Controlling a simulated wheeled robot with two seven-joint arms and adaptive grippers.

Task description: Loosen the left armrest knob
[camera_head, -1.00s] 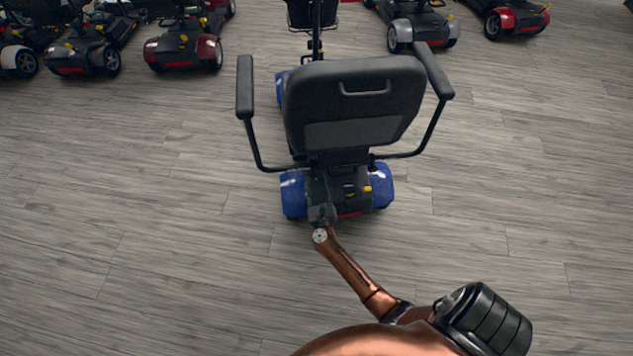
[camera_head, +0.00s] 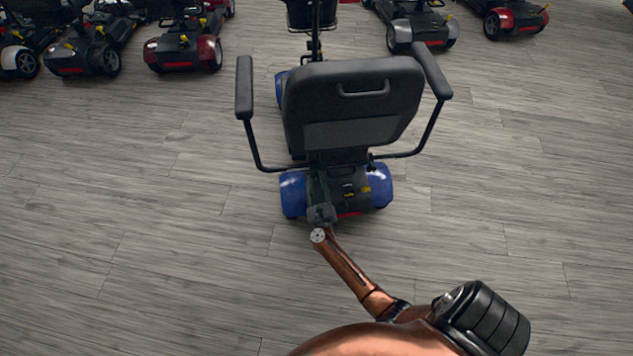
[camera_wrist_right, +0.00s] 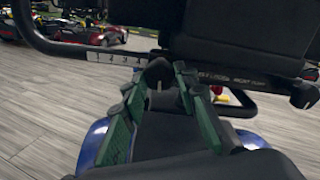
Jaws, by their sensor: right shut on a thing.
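The blue and black scooter (camera_head: 378,186) stands with its seat back (camera_head: 352,90) toward me. Its left armrest (camera_head: 244,88) has a bent black tube that runs in under the seat. In the right wrist view this tube (camera_wrist_right: 75,48) carries a number scale. My right gripper (camera_head: 317,178) reaches over the scooter's rear to just under the seat. In the wrist view its green fingers (camera_wrist_right: 158,88) are shut on a dark knob (camera_wrist_right: 155,72) below the tube. The fingers hide part of the knob. My left gripper is not in view.
Other scooters stand at the back left (camera_head: 184,42) and back right (camera_head: 420,28). The right armrest (camera_head: 432,70) sticks out on the other side of the seat. The grey wood floor (camera_head: 130,240) around the scooter is clear.

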